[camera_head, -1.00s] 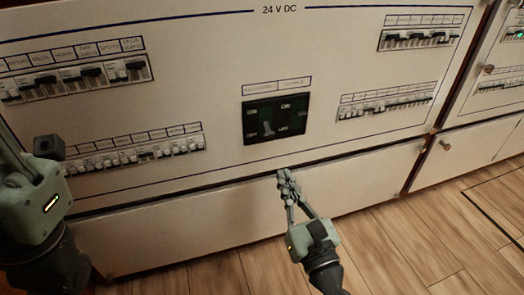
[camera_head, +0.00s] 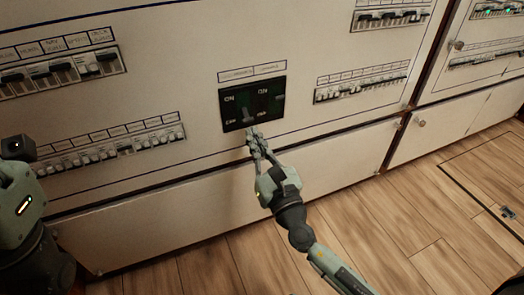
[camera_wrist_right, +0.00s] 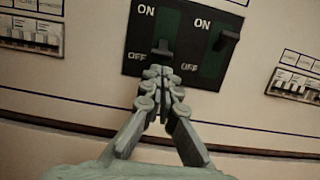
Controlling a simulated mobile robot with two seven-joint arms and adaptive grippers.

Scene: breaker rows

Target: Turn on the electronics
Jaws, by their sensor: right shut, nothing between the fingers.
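A black switch panel (camera_head: 252,103) with two levers and ON and OFF marks sits in the white cabinet front. The left lever (camera_wrist_right: 163,48) is down by its OFF mark. The right lever (camera_wrist_right: 228,40) sits higher, nearer ON. The small labels above the panel are too blurred to read surely. My right gripper (camera_head: 254,138) is shut and empty, with its fingertips just below the left lever; in the right wrist view the fingertips (camera_wrist_right: 160,80) overlap the panel's lower edge. I cannot tell whether they touch. My left gripper (camera_head: 20,195) shows only its body at the left edge; its fingers are hidden.
Rows of small breakers flank the panel, at upper left (camera_head: 60,72), lower left (camera_head: 120,146), upper right (camera_head: 390,18) and lower right (camera_head: 362,84). A round knob (camera_head: 421,123) sticks out at right. The wooden floor (camera_head: 420,215) in front is clear.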

